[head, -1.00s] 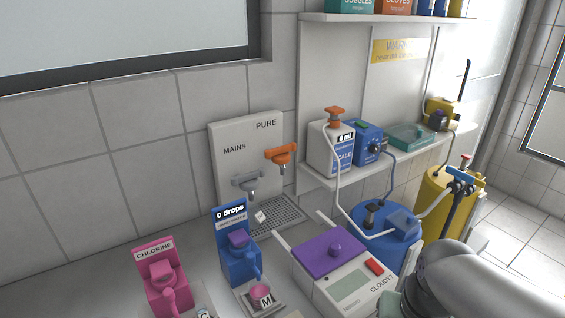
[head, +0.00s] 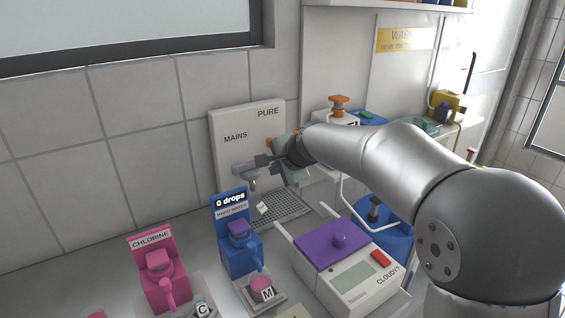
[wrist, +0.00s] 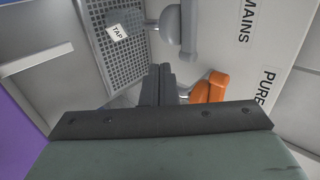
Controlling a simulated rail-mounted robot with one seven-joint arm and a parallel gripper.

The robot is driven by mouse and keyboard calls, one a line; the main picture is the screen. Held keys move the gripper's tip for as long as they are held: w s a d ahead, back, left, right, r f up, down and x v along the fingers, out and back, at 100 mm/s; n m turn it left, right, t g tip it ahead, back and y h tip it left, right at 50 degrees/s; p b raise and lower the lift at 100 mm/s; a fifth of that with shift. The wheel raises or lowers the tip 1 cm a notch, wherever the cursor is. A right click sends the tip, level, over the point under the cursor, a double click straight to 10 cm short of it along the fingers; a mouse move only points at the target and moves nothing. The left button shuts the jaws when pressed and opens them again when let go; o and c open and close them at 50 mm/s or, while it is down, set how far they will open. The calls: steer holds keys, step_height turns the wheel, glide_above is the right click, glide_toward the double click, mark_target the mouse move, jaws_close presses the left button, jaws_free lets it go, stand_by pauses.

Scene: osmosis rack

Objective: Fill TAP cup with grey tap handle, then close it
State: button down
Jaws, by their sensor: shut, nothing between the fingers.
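The grey tap (head: 249,181) under the MAINS label is on the white panel; it also shows at the top of the wrist view (wrist: 172,25).
The orange tap under PURE is mostly hidden behind my gripper in the head view. A blue dispenser (head: 238,246) reading 0 drops, a pink CHLORINE dispenser (head: 161,273) and an M cup (head: 263,291) stand in front. A purple-lidded CLOUDY? device (head: 368,280) is at right.

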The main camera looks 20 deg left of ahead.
mark_target(250, 167)
steer(key=w+a+f+p, duration=0.1)
steer(key=w+a+f, duration=0.1)
steer(key=w+a, duration=0.2)
steer(key=shift+w+a+f+p, duration=0.2)
steer(key=shift+w+a+p, duration=0.05)
steer(key=shift+a+p, duration=0.2)
steer(key=shift+a, duration=0.1)
